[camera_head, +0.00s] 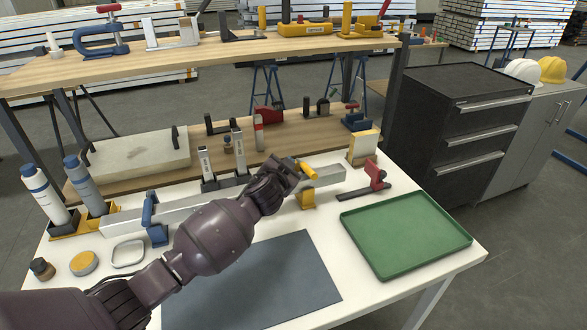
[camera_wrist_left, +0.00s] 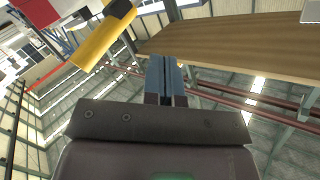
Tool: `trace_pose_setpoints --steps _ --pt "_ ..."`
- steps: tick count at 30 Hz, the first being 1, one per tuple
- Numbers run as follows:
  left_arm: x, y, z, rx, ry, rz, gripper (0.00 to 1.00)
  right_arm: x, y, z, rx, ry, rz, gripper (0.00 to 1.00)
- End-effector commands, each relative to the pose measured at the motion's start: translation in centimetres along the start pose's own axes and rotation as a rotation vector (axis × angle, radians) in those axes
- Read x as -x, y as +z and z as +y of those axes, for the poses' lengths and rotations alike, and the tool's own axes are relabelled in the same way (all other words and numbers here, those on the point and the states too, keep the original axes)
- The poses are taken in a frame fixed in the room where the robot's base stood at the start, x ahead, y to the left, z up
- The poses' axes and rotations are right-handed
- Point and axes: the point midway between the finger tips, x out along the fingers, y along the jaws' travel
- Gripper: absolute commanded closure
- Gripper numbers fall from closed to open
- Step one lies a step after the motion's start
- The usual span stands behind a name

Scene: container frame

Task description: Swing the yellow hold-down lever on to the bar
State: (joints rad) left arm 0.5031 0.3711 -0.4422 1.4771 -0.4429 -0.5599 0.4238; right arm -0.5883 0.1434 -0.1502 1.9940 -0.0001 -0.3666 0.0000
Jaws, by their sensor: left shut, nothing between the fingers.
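The pale grey bar (camera_head: 185,213) lies lengthwise across the white table, partly hidden behind my arm. The yellow hold-down lever (camera_head: 306,169) shows near the bar's right end, just right of my left gripper (camera_head: 290,164). A yellow block (camera_head: 307,200) sits below it at the bar's front side. In the left wrist view the yellow lever (camera_wrist_left: 100,38), with a dark end, is up and left of my fingers (camera_wrist_left: 166,72). The fingers are together and empty. Whether they touch the lever, and whether the lever rests on the bar, I cannot tell. My right gripper is not in view.
A blue clamp (camera_head: 153,222) stands at the bar's left part. A red clamp (camera_head: 374,178) stands right of the bar, behind a green tray (camera_head: 405,232). A dark grey mat (camera_head: 275,280) lies in front. Bottles (camera_head: 86,188) stand at the left; a shelf (camera_head: 190,72) overhangs the back.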

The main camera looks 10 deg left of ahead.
Motion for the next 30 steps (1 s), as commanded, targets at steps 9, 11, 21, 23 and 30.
trace_pose_setpoints --steps 9,11,21,23,30 --pt "5.1 0.2 0.2 0.001 0.001 0.0 1.0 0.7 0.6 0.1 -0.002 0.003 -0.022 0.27" --pt "6.1 0.3 0.3 0.002 0.002 0.0 1.0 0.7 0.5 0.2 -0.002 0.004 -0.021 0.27" --pt "9.7 0.4 0.3 0.0 0.001 0.0 1.0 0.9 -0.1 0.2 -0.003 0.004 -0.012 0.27" --pt "9.9 0.4 0.3 0.0 0.0 0.0 1.0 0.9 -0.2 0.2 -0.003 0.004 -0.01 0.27" --pt "10.0 0.4 0.4 0.0 0.0 0.0 1.0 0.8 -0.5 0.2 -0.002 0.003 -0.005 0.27"
